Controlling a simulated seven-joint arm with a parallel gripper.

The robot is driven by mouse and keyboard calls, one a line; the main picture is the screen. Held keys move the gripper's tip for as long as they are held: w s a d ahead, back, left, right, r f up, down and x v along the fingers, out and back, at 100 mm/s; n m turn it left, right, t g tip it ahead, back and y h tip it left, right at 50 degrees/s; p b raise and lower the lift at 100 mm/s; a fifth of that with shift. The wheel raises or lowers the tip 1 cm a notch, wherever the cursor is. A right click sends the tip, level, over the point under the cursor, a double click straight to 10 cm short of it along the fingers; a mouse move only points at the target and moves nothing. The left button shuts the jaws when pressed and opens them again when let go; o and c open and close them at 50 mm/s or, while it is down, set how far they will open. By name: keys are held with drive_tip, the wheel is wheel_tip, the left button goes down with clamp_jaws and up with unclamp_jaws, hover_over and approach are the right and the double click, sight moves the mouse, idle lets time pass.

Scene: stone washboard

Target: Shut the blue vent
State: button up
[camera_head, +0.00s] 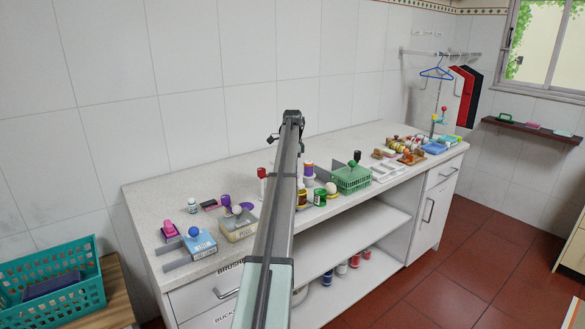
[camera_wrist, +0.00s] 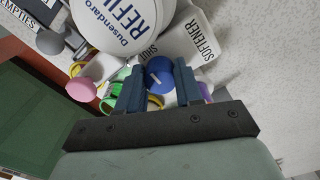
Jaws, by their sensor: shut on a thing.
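The blue vent is a round blue knob (camera_wrist: 159,73) with a short pale line on its face, in the wrist view. It sits beside a white container marked SOFTENER (camera_wrist: 196,42), and the word SHUT is printed just above the knob. My gripper (camera_wrist: 158,78) has its two dark blue fingers on either side of the knob and is shut on it. The fingers hide part of the knob's sides. In the head view my arm runs up over the counter (camera_head: 150,205), and I cannot make out the gripper or the blue vent there.
A large white round container marked REFIL (camera_wrist: 118,18) stands close to the fingers in the wrist view, with a pink knob (camera_wrist: 80,88) at left. In the head view, a green basket (camera_head: 352,180) and a teal crate (camera_head: 50,285) flank my arm. Bare counter shows at right in the wrist view.

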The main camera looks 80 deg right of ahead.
drive_tip(key=o, duration=0.8)
drive_tip(key=shift+c, duration=0.2)
drive_tip(key=shift+r, duration=0.1)
wheel_tip(320, 180, up, 14)
drive_tip(key=shift+w+f, duration=0.15)
drive_tip(key=shift+f, duration=0.05)
